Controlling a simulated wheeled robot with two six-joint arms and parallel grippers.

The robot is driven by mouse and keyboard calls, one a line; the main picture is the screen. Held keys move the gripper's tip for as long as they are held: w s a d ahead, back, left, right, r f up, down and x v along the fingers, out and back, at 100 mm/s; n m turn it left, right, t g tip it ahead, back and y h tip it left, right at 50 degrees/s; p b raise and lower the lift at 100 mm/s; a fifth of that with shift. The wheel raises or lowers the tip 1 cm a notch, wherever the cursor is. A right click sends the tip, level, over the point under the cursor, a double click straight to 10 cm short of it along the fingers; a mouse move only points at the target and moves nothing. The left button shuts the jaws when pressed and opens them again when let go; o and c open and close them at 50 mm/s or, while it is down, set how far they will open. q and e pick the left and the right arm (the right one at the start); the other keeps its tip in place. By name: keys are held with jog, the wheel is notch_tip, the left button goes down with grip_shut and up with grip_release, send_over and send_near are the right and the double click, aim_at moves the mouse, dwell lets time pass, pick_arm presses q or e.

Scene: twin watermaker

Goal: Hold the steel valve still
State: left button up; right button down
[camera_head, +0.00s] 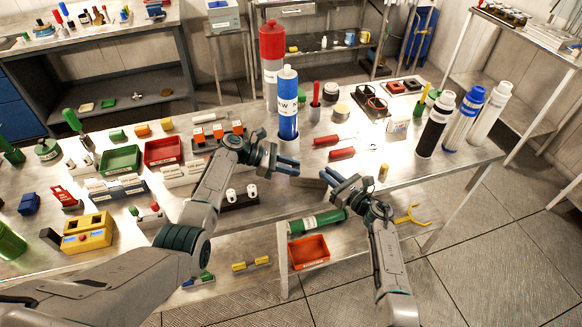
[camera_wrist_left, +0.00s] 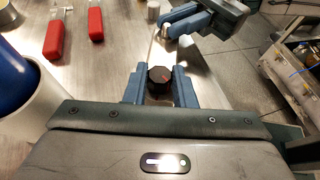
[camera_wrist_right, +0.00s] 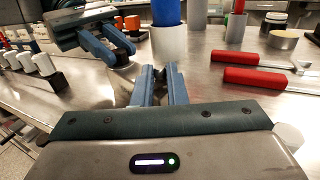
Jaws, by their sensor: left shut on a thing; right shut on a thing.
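My left gripper (camera_head: 287,167) is shut on a black round knob with a red mark (camera_wrist_left: 159,79), clear between its fingers in the left wrist view. My right gripper (camera_head: 328,178) sits just right of it, near the table's front edge. In the right wrist view its fingers (camera_wrist_right: 160,82) are close together; what they grip is mostly hidden. A grey metal piece (camera_head: 311,183), seemingly the steel valve, shows between the grippers in the head view. The fingers and their shadows hide how the knob joins it.
A blue bottle (camera_head: 288,105) in a white holder stands just behind the grippers. Two red-handled tools (camera_head: 342,153) lie to the right. A switch block with white knobs (camera_head: 238,198) is close on the left. Bottles (camera_head: 436,125) stand at the right end.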

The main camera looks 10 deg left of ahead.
pick_arm(q)
jog(key=shift+w+f+m+g, duration=0.1)
jog(key=shift+w+m+g, duration=0.05)
jog(key=shift+m+g, duration=0.9)
jog(key=shift+g, duration=0.35)
jog(key=o, duration=1)
jog(key=v, duration=1.2)
